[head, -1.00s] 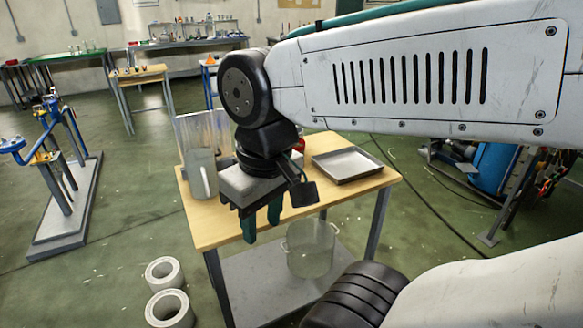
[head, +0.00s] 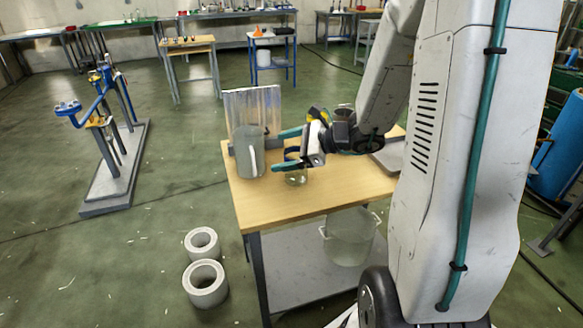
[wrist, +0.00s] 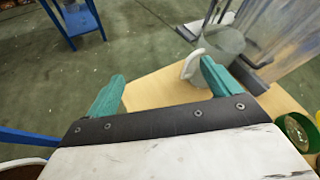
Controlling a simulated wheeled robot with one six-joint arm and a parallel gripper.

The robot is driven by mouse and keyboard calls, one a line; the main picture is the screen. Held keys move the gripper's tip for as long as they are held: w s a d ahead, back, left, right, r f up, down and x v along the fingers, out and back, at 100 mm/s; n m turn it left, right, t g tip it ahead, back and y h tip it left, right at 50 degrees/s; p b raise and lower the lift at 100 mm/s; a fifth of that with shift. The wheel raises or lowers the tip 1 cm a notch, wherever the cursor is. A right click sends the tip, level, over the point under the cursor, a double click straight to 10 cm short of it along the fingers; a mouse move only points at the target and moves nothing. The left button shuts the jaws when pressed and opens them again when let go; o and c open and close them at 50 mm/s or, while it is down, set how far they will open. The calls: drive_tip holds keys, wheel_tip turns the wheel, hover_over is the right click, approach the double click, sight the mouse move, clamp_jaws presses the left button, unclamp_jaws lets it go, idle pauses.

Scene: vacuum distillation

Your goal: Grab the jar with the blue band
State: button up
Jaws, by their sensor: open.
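No blue band shows clearly on any jar in these views. My gripper (head: 284,149) is open and empty above the wooden table (head: 300,203), its green fingers pointing left toward a tall, clear pitcher (head: 248,160) with a white handle. The pitcher stands upright at the table's left back. A small glass jar (head: 296,178) sits just below the gripper, partly hidden by it. In the wrist view, the fingers (wrist: 161,75) have the pitcher (wrist: 226,40) beyond the right one. A green-rimmed round container (wrist: 298,132) is at the right edge.
A shiny upright panel (head: 268,105) stands behind the pitcher. A grey tray (head: 390,157) is on the table's right, partly hidden by my arm. A large clear pot (head: 348,240) sits on the lower shelf. The table's front is clear.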

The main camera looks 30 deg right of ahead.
sight(296, 154)
drive_tip(key=w+d+f+m+t+h, duration=0.1)
drive_tip(key=d+f+m+t+h, duration=0.1)
drive_tip(key=d+f+m, duration=0.3)
drive_tip(key=w+d+f+m+t+h, duration=0.1)
drive_tip(key=d+f+m+h, duration=0.15)
drive_tip(key=d, duration=0.35)
drive_tip(key=shift+m, duration=0.35)
drive_tip(key=x, duration=0.5)
drive_tip(key=d+x, duration=0.1)
drive_tip(key=x, duration=0.1)
drive_tip(key=shift+w+a, duration=0.1)
drive_tip(key=shift+w, duration=0.35)
drive_tip(key=c, duration=1.5)
drive_tip(key=shift+o, duration=0.2)
